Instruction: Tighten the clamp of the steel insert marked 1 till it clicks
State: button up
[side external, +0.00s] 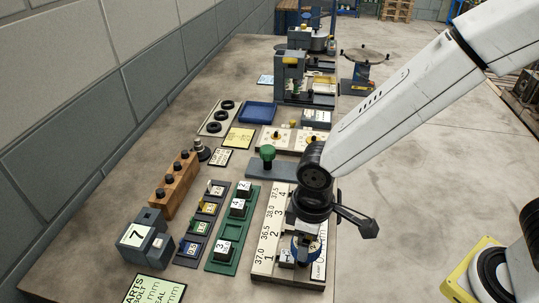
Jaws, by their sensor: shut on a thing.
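A pale board (262,262) lies near the table's right edge, printed with 1 to 4 and sizes such as 37.0 and 36.5. A small steel block marked 1 (287,257) sits at its near end, in the row of 37.0. My gripper (306,252) points down over this near end, just right of the block. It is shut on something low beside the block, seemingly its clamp. My wrist and fingers hide most of the clamp, so its exact grip and tightness cannot be seen. A blue part shows around the fingertips.
A green knob (267,152) stands behind.

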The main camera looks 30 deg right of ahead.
jog(key=shift+m, duration=1.1)
jog(key=shift+m, duration=0.3)
jog(key=shift+n, duration=0.6)
jog(key=shift+r, duration=0.2)
jog(key=shift+r, duration=2.35)
